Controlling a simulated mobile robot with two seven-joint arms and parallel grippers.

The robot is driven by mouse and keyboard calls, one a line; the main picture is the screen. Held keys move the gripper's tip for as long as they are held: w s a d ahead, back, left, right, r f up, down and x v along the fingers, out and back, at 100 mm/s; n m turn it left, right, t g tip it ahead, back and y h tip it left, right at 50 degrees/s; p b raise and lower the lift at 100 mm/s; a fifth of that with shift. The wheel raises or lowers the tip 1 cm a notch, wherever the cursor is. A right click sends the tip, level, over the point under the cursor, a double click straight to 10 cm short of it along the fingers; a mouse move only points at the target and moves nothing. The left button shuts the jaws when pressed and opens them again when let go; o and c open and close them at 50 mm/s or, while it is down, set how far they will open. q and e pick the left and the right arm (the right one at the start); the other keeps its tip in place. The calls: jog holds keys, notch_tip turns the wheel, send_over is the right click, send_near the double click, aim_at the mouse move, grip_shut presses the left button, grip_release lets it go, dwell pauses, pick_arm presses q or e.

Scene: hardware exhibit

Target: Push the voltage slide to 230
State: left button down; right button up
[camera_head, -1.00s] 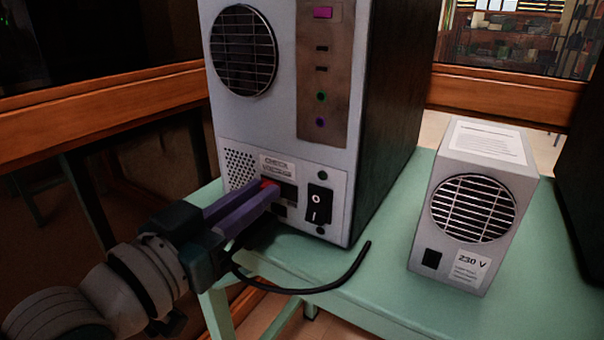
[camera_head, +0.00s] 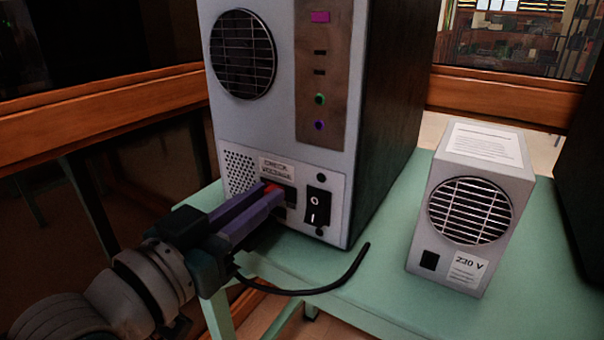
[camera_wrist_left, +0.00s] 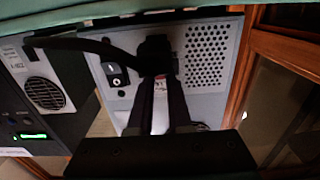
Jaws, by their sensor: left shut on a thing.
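The grey power supply unit (camera_head: 275,132) stands upright on the green table, with a "CHECK VOLTAGE" label (camera_head: 276,168) low on its front. The red voltage slide (camera_head: 271,187) is just below this label, mostly hidden by my left gripper. My left gripper (camera_head: 274,193) has its purple fingers shut on the slide at the panel. In the left wrist view the panel appears upside down, and a small red and white part (camera_wrist_left: 160,84) shows between the fingers. The slide's exact position and its marking cannot be read. My right gripper is not in view.
A black rocker switch (camera_head: 317,206) is just right of the slide. A black cable (camera_head: 320,287) curves over the green table (camera_head: 385,300) under my gripper. A smaller grey box (camera_head: 470,205) labelled "230 V" stands at the right. Wooden rails (camera_head: 100,115) run behind.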

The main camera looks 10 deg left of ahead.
pick_arm(q)
jog(key=shift+s+d+r, duration=0.1)
jog(key=shift+s+d, duration=0.1)
jog(key=shift+d, duration=0.65)
jog(key=shift+a, duration=0.1)
jog(key=c, duration=0.9)
grip_release()
jog(key=shift+s, duration=0.1)
jog(key=shift+o, duration=0.3)
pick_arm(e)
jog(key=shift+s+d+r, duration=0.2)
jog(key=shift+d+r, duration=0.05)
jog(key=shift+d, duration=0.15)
pick_arm(q)
jog(key=shift+s, duration=0.1)
jog(key=p+v, duration=0.2)
jog(key=v, duration=0.7)
jog(key=shift+s+a, duration=0.15)
jog(key=shift+s, duration=0.15)
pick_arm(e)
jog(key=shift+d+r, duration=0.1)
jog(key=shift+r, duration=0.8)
